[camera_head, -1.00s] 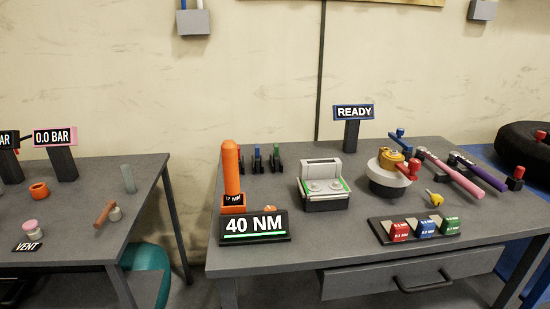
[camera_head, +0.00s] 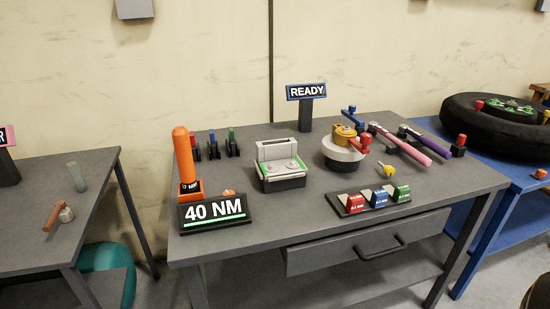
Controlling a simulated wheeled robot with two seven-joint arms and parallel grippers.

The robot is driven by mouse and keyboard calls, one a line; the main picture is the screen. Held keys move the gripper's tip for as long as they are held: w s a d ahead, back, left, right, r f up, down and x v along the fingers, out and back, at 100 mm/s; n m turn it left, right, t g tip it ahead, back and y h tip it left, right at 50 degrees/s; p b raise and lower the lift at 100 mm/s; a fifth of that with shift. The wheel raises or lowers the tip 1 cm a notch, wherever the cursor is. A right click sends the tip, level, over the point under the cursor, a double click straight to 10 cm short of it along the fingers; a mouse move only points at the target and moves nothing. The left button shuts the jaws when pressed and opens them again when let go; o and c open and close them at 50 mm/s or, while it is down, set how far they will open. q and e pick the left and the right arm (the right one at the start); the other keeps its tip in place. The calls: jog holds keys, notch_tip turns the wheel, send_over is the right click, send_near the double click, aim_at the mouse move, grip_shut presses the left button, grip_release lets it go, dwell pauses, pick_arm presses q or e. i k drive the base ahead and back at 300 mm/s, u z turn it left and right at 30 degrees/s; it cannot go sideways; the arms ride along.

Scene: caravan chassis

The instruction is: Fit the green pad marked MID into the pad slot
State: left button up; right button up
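A green block (camera_head: 402,193) sits at the right end of a dark tray (camera_head: 345,212) near the table's front edge. A blue block (camera_head: 379,198) and a red block (camera_head: 355,203) stand beside it. Their labels are too small to read surely, so I cannot tell whether the green one says MID. A grey device with green edging (camera_head: 281,168) stands left of the tray and has an upright back part. I cannot tell which opening is the pad slot. Neither of my grippers shows in the head view.
A 40 NM sign (camera_head: 214,211) and an orange cylinder (camera_head: 184,158) stand at left. A round white-and-brass fixture (camera_head: 343,153), a pink-handled tool (camera_head: 405,146) and a yellow piece (camera_head: 388,171) lie right. A READY sign (camera_head: 306,92) stands behind. A tyre (camera_head: 480,128) rests on the blue table.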

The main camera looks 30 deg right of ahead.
aim_at(278, 152)
jog(key=u, duration=2.85)
jog(key=k, duration=1.05)
jog(key=z, duration=2)
jog(key=i, duration=0.5)
jog(key=z, duration=0.05)
